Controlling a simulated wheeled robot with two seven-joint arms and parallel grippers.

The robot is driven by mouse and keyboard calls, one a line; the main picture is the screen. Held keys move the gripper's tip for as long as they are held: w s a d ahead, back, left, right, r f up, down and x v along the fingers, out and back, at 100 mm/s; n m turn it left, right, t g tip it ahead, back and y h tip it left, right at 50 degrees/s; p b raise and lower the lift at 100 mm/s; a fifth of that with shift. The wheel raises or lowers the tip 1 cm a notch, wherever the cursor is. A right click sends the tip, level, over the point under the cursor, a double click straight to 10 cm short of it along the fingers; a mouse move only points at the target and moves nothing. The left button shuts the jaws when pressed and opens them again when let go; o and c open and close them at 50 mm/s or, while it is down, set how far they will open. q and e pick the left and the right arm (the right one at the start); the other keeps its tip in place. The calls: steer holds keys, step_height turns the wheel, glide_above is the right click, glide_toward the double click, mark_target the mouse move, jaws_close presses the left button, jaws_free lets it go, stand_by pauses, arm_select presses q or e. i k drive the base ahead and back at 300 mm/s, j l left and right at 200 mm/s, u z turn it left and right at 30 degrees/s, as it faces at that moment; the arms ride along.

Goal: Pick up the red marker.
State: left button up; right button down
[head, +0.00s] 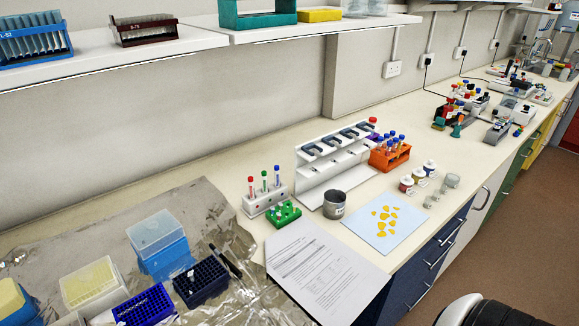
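A white rack (268,204) stands on the bench left of the pipette stand. It holds three slim upright items: one with a red top (251,187), one with a green top (264,181) and one with a blue top (277,177). The red-topped one is leftmost; I cannot tell for sure whether it is a marker or a capped tube. A dark pen (226,262) lies on the foil beside the dark blue tip rack. Neither of my grippers is in view.
A small green rack (284,214) sits just in front of the white rack. The white pipette stand (318,192), a grey beaker (334,205) and an orange tube rack (390,157) are to the right. Printed paper (320,270) lies in front. Tip boxes (201,283) crowd the foil.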

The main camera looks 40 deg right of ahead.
mark_target(251, 179)
steer(key=i+l, duration=0.1)
steer(key=l, duration=0.85)
steer(key=i+l, duration=0.15)
steer(key=l, duration=0.85)
steer(key=i+z, duration=0.05)
